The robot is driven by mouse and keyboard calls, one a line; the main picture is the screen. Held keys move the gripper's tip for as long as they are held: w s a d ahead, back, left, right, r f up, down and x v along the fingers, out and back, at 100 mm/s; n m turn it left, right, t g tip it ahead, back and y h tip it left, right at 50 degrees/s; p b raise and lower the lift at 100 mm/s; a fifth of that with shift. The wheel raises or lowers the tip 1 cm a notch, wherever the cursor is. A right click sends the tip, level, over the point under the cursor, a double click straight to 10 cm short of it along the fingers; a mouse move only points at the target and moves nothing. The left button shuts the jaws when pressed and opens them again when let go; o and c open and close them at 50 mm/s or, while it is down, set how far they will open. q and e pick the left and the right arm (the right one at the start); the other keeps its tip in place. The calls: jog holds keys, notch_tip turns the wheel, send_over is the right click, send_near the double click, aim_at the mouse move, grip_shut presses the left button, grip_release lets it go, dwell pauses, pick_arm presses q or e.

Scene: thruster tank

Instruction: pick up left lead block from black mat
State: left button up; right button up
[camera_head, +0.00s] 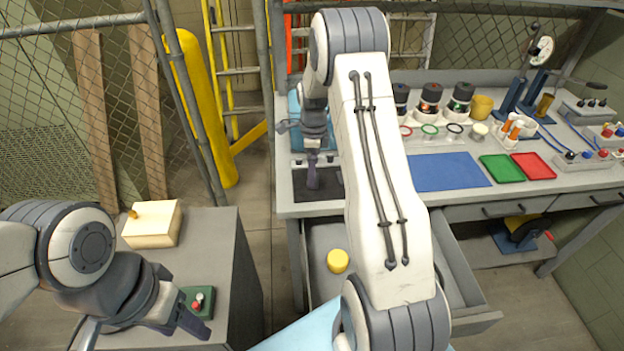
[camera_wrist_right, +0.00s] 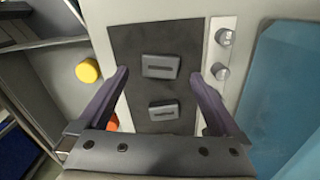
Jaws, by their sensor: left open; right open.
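In the right wrist view, two grey lead blocks lie on the black mat (camera_wrist_right: 140,38). The upper one (camera_wrist_right: 162,66), the left block as seen from the head, sits between the fingertips of my open right gripper (camera_wrist_right: 160,76). The other block (camera_wrist_right: 164,110) lies lower, also between the fingers. No finger visibly grips either block. In the head view my right gripper (camera_head: 312,172) points down over the mat (camera_head: 331,186), and the blocks are not clear there. My left gripper (camera_head: 186,318) is open and empty over the grey cabinet at lower left.
A strip with two knobs (camera_wrist_right: 222,55) borders the mat, with a blue tray (camera_wrist_right: 285,85) beyond. An open drawer below the bench holds a yellow puck (camera_head: 338,261). A green button box (camera_head: 197,300) is close to my left gripper.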

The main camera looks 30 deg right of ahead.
notch_tip(320, 180, down, 3)
jog(key=shift+w+f, duration=0.1)
jog(key=shift+f, duration=0.05)
jog(key=shift+c, duration=0.3)
jog(key=c, duration=1.5)
grip_shut()
